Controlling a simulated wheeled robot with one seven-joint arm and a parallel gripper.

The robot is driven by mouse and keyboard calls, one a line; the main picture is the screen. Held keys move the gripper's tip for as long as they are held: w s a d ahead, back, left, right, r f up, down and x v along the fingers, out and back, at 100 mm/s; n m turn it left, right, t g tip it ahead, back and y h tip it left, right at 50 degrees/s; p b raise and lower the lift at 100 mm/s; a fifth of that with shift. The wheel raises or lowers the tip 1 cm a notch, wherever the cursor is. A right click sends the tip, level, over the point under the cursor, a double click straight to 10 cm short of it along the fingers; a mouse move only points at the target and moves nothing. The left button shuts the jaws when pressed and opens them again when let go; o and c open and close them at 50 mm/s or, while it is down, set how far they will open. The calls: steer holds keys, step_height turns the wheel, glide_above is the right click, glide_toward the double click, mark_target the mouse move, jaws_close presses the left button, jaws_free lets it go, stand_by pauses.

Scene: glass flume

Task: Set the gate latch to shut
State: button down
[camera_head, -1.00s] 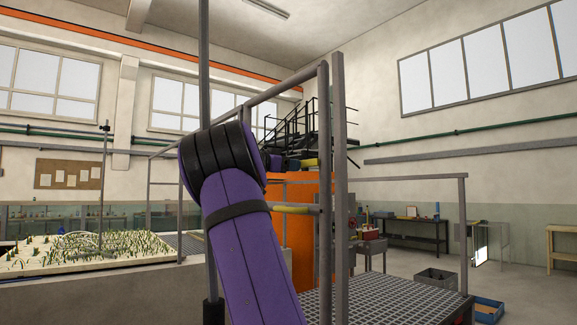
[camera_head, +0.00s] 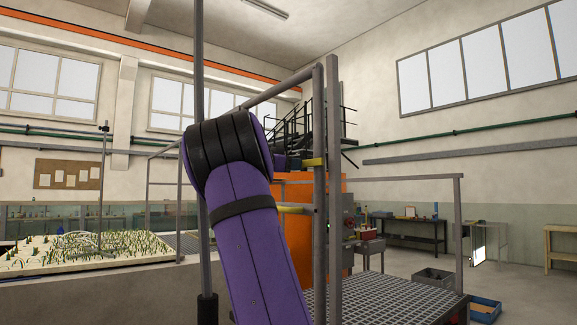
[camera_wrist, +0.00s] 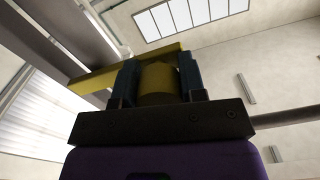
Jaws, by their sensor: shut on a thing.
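The latch shows in the wrist view as a flat yellow bar (camera_wrist: 100,80) with a round yellow knob (camera_wrist: 158,78). My gripper (camera_wrist: 158,82) is shut on the knob, with one dark finger on each side of it. The bar runs behind the fingers and slants down to the left, toward a grey post. In the head view a short yellow piece (camera_head: 314,162), which looks like the same bar, lies level at the grey gate post (camera_head: 319,120). My gripper's fingers cannot be made out there; my purple arm covers part of the area.
A second grey post (camera_head: 333,220) stands close beside the gate post. A lower yellow bar (camera_head: 295,209) and an orange body (camera_head: 330,190) are behind my arm. A grated platform (camera_head: 380,298) with a railing lies at the right. Grey bins stand beyond it.

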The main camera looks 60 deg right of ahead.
steer(key=shift+s+a, duration=0.15)
steer(key=shift+s, duration=0.35)
steer(key=c, duration=0.7)
jaws_free()
steer(key=shift+s, duration=0.1)
steer(key=shift+a, duration=0.1)
steer(key=v, duration=1)
steer(key=shift+a, duration=0.3)
steer(key=shift+w+a, duration=0.15)
steer(key=shift+w, duration=0.05)
